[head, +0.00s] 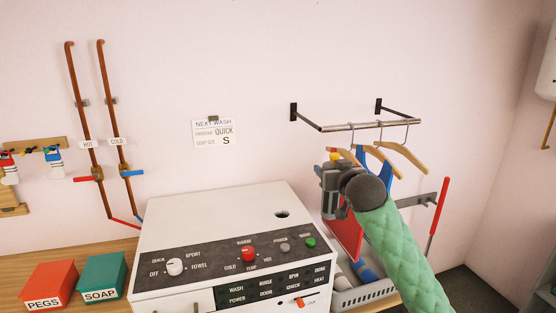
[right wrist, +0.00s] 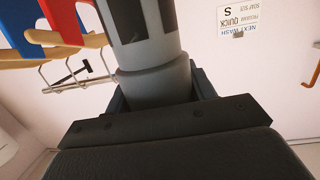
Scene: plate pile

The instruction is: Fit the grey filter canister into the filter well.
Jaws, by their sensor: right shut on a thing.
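The grey filter canister (right wrist: 152,82) is a grey cylinder with dark panels in its upper part, and it fills the middle of the right wrist view. My right gripper (head: 331,190) is shut on it, to the right of the white washing machine (head: 215,215) in the head view. The canister looks roughly upright, and its far end is cut off in the right wrist view. The filter well (head: 283,214) is a dark round hole in the machine's top, left of my right gripper and apart from it. My left gripper is not in view.
Wooden hangers (head: 400,154) hang from a wall rail (head: 370,126) just above and behind my right gripper. A grey basket (head: 362,296) with a red board (head: 345,238) stands right of the machine. Red and green boxes (head: 102,276) sit left. The machine's top is otherwise clear.

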